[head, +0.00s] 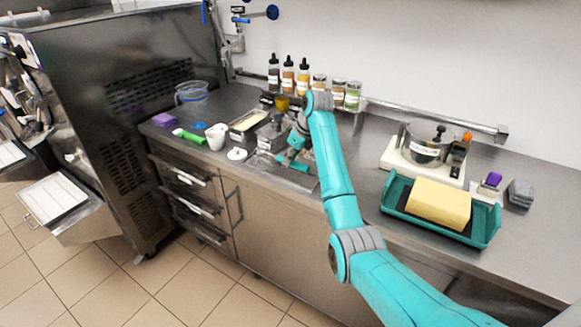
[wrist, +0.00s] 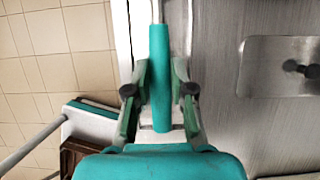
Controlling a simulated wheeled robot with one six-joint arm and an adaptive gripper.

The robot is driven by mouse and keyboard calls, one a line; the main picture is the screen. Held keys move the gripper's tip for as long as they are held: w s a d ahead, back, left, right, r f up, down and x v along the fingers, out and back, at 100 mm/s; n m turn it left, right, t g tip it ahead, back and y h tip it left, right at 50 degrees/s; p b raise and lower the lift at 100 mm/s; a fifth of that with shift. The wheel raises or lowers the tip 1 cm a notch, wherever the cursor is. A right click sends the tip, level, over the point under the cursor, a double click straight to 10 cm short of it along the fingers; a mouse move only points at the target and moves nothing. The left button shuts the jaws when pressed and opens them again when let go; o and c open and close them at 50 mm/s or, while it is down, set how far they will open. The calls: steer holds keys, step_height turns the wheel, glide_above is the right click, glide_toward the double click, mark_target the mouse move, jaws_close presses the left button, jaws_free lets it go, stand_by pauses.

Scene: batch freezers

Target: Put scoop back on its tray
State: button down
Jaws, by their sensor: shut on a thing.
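My gripper (wrist: 160,92) is shut around the teal handle of the scoop (wrist: 160,60) in the wrist view. The handle lies lengthwise between the two fingers, and a thin metal shaft leaves it at the top edge; the scoop's far end is out of that view. In the head view my gripper (head: 291,152) is low over the counter, with the teal scoop handle (head: 294,165) just below it. A flat, shiny metal tray (head: 285,178) lies under it near the counter's front edge. I cannot tell whether the scoop touches the tray.
Lidded metal pans (head: 247,121) and white cups (head: 216,135) stand left of and behind my gripper. Bottles (head: 288,78) line the wall. At right are a pot on a scale (head: 427,152) and a teal tray (head: 397,210) bearing a yellow block. Counter between is clear.

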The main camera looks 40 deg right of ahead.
steer(key=shift+f, duration=1.75)
steer(key=shift+f, duration=0.15)
steer(key=c, duration=1)
jaws_free()
